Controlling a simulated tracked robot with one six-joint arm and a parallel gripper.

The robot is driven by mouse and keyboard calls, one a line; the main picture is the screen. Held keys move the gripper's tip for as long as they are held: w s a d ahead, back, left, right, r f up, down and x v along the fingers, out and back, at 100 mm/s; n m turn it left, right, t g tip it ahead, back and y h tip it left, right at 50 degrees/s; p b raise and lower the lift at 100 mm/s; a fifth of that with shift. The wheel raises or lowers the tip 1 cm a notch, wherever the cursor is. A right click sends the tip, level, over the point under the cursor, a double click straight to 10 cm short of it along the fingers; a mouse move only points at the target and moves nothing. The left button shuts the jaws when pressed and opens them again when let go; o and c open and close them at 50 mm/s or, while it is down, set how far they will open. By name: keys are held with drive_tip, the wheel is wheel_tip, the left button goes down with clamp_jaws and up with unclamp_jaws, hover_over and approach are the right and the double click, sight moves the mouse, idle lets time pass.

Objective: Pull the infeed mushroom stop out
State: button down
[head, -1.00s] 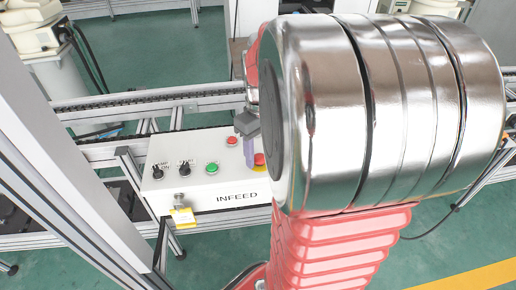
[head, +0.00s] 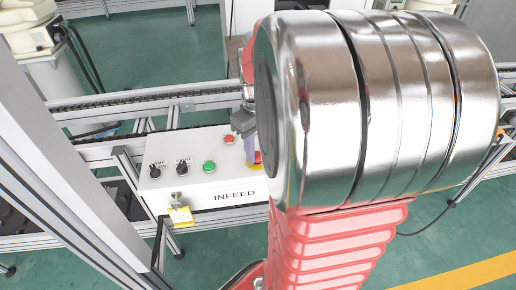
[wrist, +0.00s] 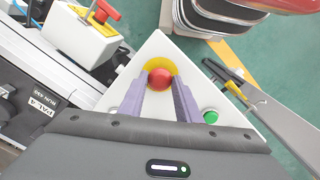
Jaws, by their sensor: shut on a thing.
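The infeed mushroom stop is a red round head on a yellow ring, at the right end of the white INFEED box (head: 225,196). In the wrist view the red head (wrist: 160,79) sits between the tips of my purple fingers (wrist: 160,92), with the yellow ring (wrist: 160,63) showing behind it. My gripper is shut on the stop. In the head view my gripper (head: 251,150) comes down onto the stop (head: 257,157), which is partly hidden by the fingers and my arm. How far the head stands off the box cannot be told.
A conveyor rail (head: 150,101) runs behind.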

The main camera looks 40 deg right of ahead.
sight(257, 154)
drive_tip(key=shift+w+r, duration=0.1)
drive_tip(key=shift+r, duration=0.7)
drive_tip(key=c, duration=1.3)
unclamp_jaws()
drive_tip(key=shift+f, duration=0.1)
wheel_tip(257, 154, up, 14)
drive_tip(key=shift+f, duration=0.1)
drive_tip(key=s+a+f+t, duration=0.2)
drive_tip(key=a+f, duration=0.1)
drive_tip(key=a, duration=0.8)
drive_tip(key=s+a+f+t, duration=0.2)
drive_tip(key=a+f+t, duration=0.1)
drive_tip(key=a, duration=0.9)
drive_tip(key=shift+s+f+t, duration=0.25)
drive_tip(key=shift+f+t, duration=0.05)
drive_tip(key=shift+f, duration=0.1)
